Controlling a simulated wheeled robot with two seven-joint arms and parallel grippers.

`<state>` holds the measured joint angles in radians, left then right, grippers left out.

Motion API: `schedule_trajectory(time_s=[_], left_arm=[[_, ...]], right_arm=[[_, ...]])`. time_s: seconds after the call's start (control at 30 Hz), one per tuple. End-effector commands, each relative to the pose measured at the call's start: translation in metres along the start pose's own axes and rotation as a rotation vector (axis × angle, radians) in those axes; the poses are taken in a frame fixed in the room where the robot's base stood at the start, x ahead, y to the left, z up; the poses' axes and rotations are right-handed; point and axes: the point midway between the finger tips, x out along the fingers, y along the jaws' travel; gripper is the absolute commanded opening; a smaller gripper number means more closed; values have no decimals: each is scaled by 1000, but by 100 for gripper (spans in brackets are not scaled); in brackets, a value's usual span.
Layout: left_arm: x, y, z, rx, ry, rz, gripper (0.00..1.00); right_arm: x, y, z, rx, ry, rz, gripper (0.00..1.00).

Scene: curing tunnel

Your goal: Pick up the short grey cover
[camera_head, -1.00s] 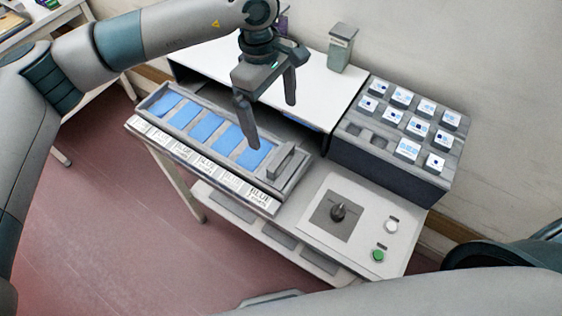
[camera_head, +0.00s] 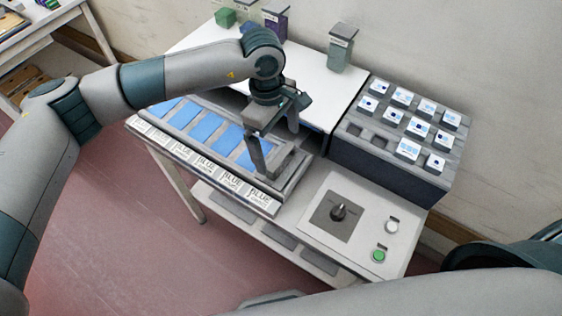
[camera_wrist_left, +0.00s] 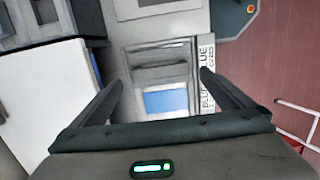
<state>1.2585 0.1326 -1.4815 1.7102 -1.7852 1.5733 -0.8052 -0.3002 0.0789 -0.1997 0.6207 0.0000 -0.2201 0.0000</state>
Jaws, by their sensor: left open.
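The short grey cover (camera_head: 291,168), with a raised bar handle, lies at the right end of the long grey tray (camera_head: 152,107). My left gripper (camera_head: 278,154) is open just above the cover and partly hides it in the head view. In the left wrist view the cover (camera_wrist_left: 160,55) lies ahead between the two spread fingers, with a blue panel (camera_wrist_left: 165,101) beside it. I cannot tell whether a finger touches the cover. My right gripper is out of view.
A dark rack with white-topped blocks (camera_head: 408,150) stands right of the tray. A white top (camera_head: 318,100) behind carries several coloured containers.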

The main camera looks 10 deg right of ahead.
Motion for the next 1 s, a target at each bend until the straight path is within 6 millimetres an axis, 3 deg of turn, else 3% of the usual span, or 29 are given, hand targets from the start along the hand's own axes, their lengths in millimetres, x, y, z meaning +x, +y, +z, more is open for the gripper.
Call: schedule_trajectory(time_s=[0.3, 0.5, 1.0], left_arm=[[28, -2, 5, 1, -2, -3, 100], [50, -1, 4, 0, 0, -2, 100], [52, -1, 4, 0, 0, -1, 100]], right_arm=[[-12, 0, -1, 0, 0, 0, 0], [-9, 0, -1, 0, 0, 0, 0], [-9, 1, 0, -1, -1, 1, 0]])
